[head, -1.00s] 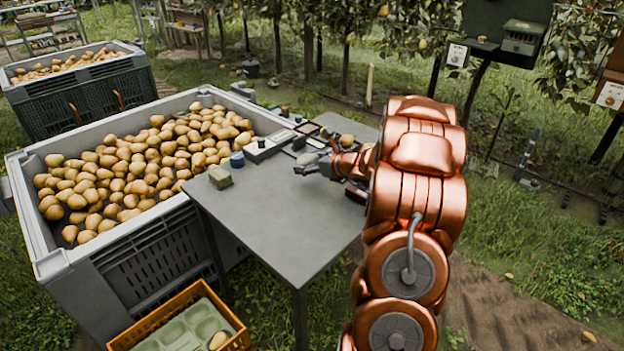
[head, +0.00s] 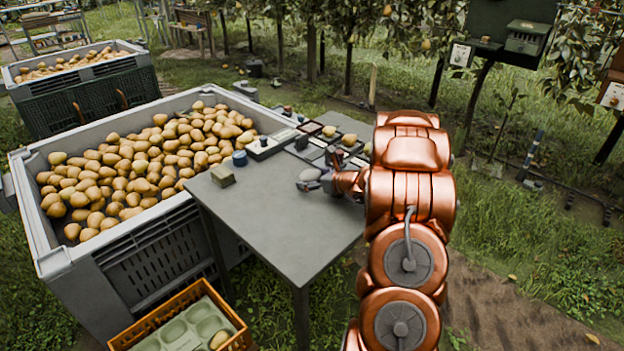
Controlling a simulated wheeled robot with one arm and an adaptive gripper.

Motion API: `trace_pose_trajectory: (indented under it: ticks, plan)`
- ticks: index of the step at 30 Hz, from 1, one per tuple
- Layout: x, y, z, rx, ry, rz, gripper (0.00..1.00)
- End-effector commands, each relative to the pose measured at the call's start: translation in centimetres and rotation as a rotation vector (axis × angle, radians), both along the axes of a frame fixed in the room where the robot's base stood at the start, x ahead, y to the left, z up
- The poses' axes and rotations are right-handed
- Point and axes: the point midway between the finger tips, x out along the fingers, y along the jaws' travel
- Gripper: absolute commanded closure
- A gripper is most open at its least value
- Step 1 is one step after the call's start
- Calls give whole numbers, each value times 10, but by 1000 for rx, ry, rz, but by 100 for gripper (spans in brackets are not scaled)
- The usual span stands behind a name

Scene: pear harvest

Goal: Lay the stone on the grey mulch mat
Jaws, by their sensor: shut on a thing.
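My gripper (head: 311,179) is over the right part of the grey table, near the dark tray, at the end of my copper arm. It is shut on a small light grey thing, which appears to be the stone (head: 305,185). The fingers hide part of it, and its outline is hard to make out. Whether it touches the table or hangs just above it, I cannot tell. I cannot pick out the grey mulch mat with certainty in this view.
The grey table (head: 275,222) has a clear front half. A pear bin (head: 62,262) stands left, an orange crate (head: 238,343) below.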

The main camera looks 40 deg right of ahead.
Motion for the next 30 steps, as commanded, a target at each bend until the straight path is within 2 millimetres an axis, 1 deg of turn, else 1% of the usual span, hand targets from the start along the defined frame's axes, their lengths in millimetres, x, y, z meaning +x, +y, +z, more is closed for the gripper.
trace_pose_trajectory:
  ticks: [1,3,13,18,23,26,30]
  plan:
    - [0,0,0,0,-1,0,6]
    - [0,0,0,-1,-1,0,0]
    - [0,0,0,0,0,0,0]
    - [-1,0,4,0,1,0,0]
    - [-18,-3,11,0,-1,-2,0]
    - [-33,-6,17,2,-2,-4,0]
    - [-57,-10,28,1,-4,-4,0]
